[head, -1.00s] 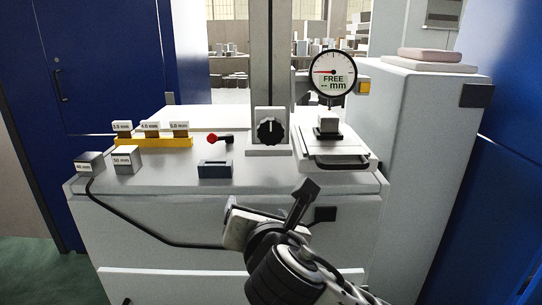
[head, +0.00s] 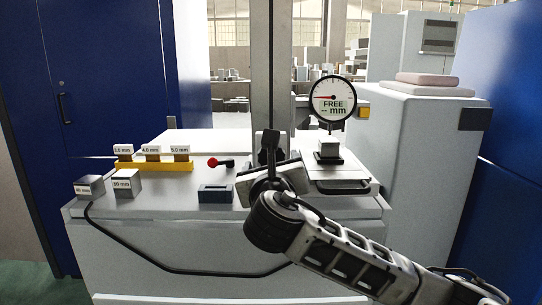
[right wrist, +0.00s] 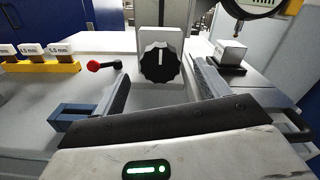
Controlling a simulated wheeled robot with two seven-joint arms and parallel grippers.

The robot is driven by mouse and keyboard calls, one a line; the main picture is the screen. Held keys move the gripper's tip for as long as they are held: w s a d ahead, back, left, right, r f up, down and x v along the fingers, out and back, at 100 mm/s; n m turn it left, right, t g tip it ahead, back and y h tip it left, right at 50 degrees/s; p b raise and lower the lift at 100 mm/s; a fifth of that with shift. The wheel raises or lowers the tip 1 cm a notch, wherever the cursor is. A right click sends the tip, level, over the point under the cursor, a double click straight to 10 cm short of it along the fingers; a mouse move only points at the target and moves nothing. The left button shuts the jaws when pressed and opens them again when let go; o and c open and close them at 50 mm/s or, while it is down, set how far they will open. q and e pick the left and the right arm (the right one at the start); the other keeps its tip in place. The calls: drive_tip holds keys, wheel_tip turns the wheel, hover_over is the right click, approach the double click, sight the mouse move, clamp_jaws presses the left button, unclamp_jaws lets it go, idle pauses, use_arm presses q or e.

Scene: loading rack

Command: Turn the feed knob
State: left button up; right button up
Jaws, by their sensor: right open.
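The black feed knob (right wrist: 161,64) is fluted and sits on a pale upright plate (right wrist: 145,38). In the right wrist view its white pointer line stands upright. My right gripper (right wrist: 160,75) is open, with one finger to the left of the knob and one to its right. In the head view my right gripper (head: 272,165) covers the knob. My left gripper is not in view.
A dial gauge (head: 333,102) reading "FREE -- mm" stands over a small block (head: 329,148) on the right. A red-tipped lever (head: 213,162), a blue block (head: 216,193), a yellow rack (head: 165,166) and two labelled cubes (head: 126,182) lie left on the bench.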

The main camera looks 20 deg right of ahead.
drive_tip(key=shift+x, duration=2.15)
drive_tip(key=shift+c, duration=0.3)
drive_tip(key=c, duration=0.9)
